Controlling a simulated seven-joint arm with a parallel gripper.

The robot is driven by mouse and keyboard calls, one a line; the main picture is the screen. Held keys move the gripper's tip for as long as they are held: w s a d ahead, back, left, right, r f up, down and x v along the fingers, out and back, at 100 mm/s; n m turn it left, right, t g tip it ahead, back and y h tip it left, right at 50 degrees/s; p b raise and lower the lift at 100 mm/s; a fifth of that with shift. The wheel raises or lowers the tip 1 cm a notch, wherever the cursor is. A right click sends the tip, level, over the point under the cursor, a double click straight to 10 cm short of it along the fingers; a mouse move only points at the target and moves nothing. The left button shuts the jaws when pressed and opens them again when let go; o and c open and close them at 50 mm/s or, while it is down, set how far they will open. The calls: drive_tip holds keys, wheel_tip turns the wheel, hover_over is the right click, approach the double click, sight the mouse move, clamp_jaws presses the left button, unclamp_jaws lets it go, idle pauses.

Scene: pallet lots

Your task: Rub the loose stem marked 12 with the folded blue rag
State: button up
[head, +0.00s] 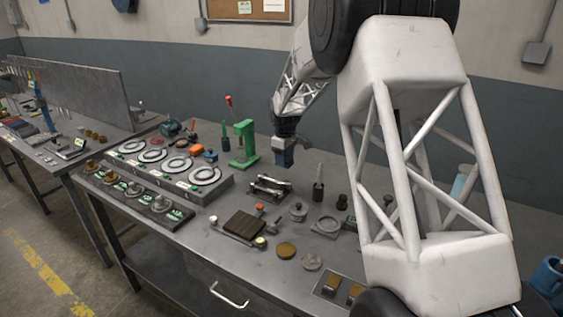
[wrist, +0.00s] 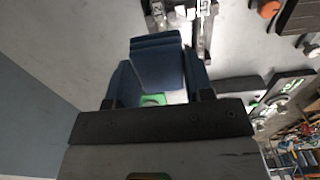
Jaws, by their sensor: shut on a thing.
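My gripper (head: 283,150) is over the bench, beside the green stand and above and behind the metal cradle. It is shut on the folded blue rag (wrist: 157,62), which hangs below the jaws in the head view. A metal cradle (head: 268,187) holds a bright bar-like part that may be the loose stem; I cannot read a 12 on it. Part of this fixture, with a pale tag, shows at the top of the wrist view (wrist: 201,25). The rag is apart from it in the head view.
A green stand (head: 243,145) is close left of my gripper. A grey block with several ringed dials (head: 170,165) and a tagged row of knobbed stems (head: 140,200) lie left. A dark wooden block (head: 244,225), discs and small tools occupy the front. The bench is crowded.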

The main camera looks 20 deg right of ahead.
sight(280, 181)
drive_tip(key=shift+f, duration=3.5)
drive_tip(key=shift+w+a+f, duration=0.5)
drive_tip(key=shift+w+a, duration=0.1)
drive_tip(key=shift+a, duration=0.1)
drive_tip(key=shift+w+a, duration=0.8)
drive_tip(key=shift+s+d+r, duration=0.1)
drive_tip(key=shift+s+d, duration=1.25)
drive_tip(key=shift+d, duration=0.05)
drive_tip(key=shift+s+r, duration=0.1)
drive_tip(key=shift+r, duration=3.8)
